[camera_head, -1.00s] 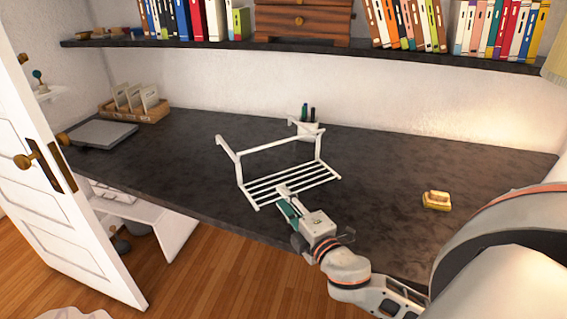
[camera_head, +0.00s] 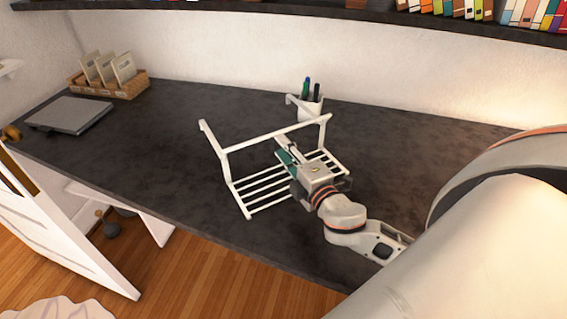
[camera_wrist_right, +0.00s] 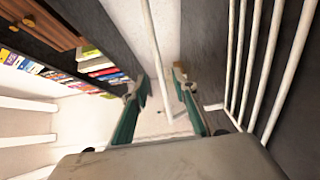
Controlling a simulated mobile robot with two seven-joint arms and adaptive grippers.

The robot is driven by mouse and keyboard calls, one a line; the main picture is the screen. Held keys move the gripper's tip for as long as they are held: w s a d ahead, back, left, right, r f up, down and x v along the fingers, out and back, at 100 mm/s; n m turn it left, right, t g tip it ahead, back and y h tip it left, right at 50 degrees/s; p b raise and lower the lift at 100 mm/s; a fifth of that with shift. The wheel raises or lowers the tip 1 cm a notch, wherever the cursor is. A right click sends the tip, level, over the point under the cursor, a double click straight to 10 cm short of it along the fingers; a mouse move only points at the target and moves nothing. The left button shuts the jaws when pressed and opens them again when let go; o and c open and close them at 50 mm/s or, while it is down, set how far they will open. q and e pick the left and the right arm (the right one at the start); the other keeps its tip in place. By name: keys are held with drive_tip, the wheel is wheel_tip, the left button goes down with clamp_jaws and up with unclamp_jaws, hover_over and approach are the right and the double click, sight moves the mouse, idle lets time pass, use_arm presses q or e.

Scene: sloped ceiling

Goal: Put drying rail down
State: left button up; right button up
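The white drying rail (camera_head: 238,178) is on the dark desktop (camera_head: 150,150), its slatted part low at the front and its long bar raised behind with bent arms at both ends. My right gripper (camera_head: 286,152) is over the slats, close to the long bar. In the right wrist view its two green-sided fingers (camera_wrist_right: 163,100) stand apart, and a white bar (camera_wrist_right: 155,45) runs through the gap between them. I cannot tell whether a finger touches it. The slats (camera_wrist_right: 262,60) lie to the right in that view. My left gripper is not in view.
A white cup of pens (camera_head: 310,106) stands close behind the rail. A wooden box of cards (camera_head: 108,85) and a grey flat slab (camera_head: 68,115) are at the left. A shelf of books (camera_head: 460,20) hangs above. The desk between slab and rail is clear.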

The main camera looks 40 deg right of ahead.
sight(273, 136)
drive_tip(key=shift+w+d+p, duration=0.2)
drive_tip(key=shift+w+d, duration=0.05)
drive_tip(key=shift+w, duration=1.55)
drive_tip(key=shift+w+d+p, duration=0.15)
drive_tip(key=shift+w+d, duration=0.05)
drive_tip(key=shift+w, duration=1.55)
clamp_jaws()
